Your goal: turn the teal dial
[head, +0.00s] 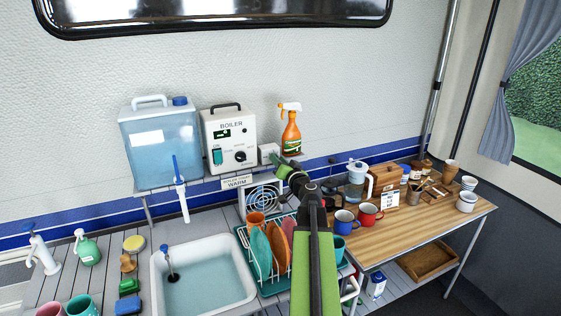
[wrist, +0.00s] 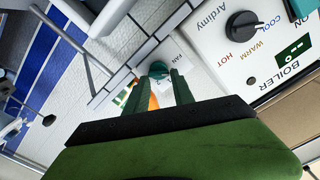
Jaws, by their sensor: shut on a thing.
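The teal dial (wrist: 158,69) shows in the wrist view as a small round knob on a white box face with partly hidden lettering. My gripper (wrist: 160,78) has its two green fingers on either side of the dial, shut on it. In the head view my gripper (head: 277,160) reaches the small white box (head: 267,151) just right of the boiler; the dial itself is hidden there. I cannot tell the dial's setting.
The white boiler (head: 229,135), with a black knob (wrist: 243,26), stands close to the left. An orange spray bottle (head: 291,132) stands just right of the small box. A dish rack (head: 262,262) with plates is below my arm, and a blue water container (head: 160,140) is further left.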

